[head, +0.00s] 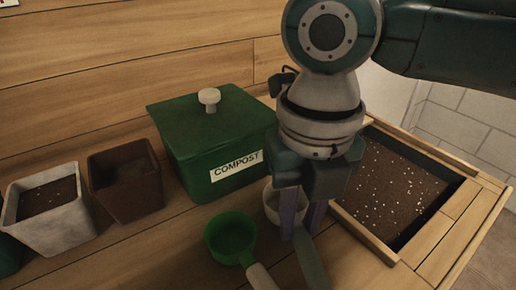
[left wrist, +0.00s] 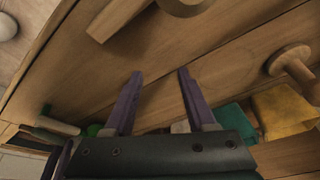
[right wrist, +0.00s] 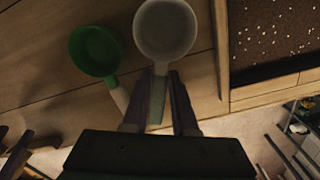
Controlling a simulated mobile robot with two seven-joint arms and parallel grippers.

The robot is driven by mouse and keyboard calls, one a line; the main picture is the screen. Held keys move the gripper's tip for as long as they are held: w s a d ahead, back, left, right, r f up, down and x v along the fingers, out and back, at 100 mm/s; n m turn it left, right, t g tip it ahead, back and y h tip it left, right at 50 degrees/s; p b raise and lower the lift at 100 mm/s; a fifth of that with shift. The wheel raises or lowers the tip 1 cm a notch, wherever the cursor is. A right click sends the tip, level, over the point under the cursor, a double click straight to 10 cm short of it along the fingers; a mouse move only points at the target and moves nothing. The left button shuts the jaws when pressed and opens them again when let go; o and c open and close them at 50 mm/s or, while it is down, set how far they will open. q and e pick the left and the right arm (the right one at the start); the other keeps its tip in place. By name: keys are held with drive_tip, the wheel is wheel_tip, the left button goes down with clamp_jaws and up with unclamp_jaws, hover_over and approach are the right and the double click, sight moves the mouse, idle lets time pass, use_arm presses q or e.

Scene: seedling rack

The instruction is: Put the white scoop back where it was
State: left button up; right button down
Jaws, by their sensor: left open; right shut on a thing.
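The white scoop (right wrist: 166,32) is in my right gripper (right wrist: 160,80), whose fingers are shut on its handle. In the head view its white bowl (head: 270,203) is partly hidden behind the right gripper (head: 303,220), in front of the compost box, and its grey-green handle (head: 312,264) points toward the near edge. I cannot tell whether the bowl touches the counter. A green scoop (head: 230,236) lies to its left, also seen in the right wrist view (right wrist: 96,50). My left gripper (left wrist: 159,75) is open and empty, facing a wooden front with knobs; it is outside the head view.
The green lidded compost box (head: 205,130) stands behind the scoops. A brown pot (head: 128,183) and a whitish pot (head: 50,215) stand at left. A wood-framed soil bed (head: 395,185) is at right. Yellow (left wrist: 285,110) and green (left wrist: 232,117) items show near the left gripper.

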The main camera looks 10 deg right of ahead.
use_arm(q)
drive_tip(key=shift+f+b, duration=0.35)
use_arm(e)
drive_tip(key=shift+f, duration=0.6)
use_arm(q)
drive_tip(key=shift+d, duration=0.1)
use_arm(e)
drive_tip(key=c, duration=0.6)
unclamp_jaws()
